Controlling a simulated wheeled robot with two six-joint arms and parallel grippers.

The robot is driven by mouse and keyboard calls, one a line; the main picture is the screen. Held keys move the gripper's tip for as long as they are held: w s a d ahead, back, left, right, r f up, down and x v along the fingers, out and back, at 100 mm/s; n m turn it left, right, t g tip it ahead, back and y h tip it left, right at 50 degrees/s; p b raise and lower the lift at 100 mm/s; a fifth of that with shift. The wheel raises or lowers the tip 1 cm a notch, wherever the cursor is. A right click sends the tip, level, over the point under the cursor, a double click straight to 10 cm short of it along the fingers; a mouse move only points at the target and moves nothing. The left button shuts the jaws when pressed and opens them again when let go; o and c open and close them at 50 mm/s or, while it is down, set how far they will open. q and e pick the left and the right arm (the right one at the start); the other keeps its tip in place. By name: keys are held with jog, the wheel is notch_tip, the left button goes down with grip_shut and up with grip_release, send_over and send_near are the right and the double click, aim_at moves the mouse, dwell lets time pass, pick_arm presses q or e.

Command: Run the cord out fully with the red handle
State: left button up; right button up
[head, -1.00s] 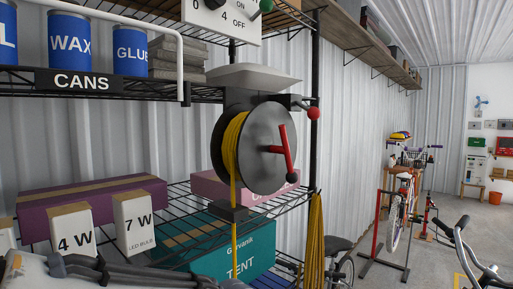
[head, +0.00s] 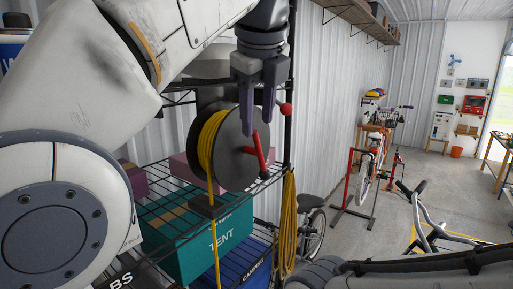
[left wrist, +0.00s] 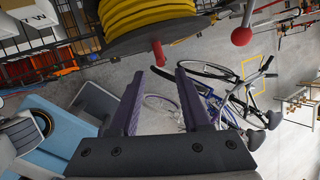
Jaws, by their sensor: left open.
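The reel is a dark disc (head: 234,158) with yellow cord (head: 206,142) wound behind it. A straight yellow strand (head: 217,255) hangs down from it. My left gripper (head: 256,127) is open and empty, fingers pointing down in front of the disc, just above the handle. In the left wrist view the handle lies beyond the gap between the purple fingertips (left wrist: 160,74), apart from them. My right gripper is not in view.
A red-knobbed lever (head: 285,109) sits right of the reel, close to my left fingers. Below are wire shelves with a teal TENT box (head: 218,238). A coiled yellow cord (head: 288,225) hangs by the post. Bicycles stand to the right, with open floor between.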

aim_at(257, 149)
pick_arm(q)
jog(key=b+x, duration=0.1)
jog(key=x, duration=0.9)
jog(key=shift+f, duration=0.1)
grip_shut()
dwell(1.2)
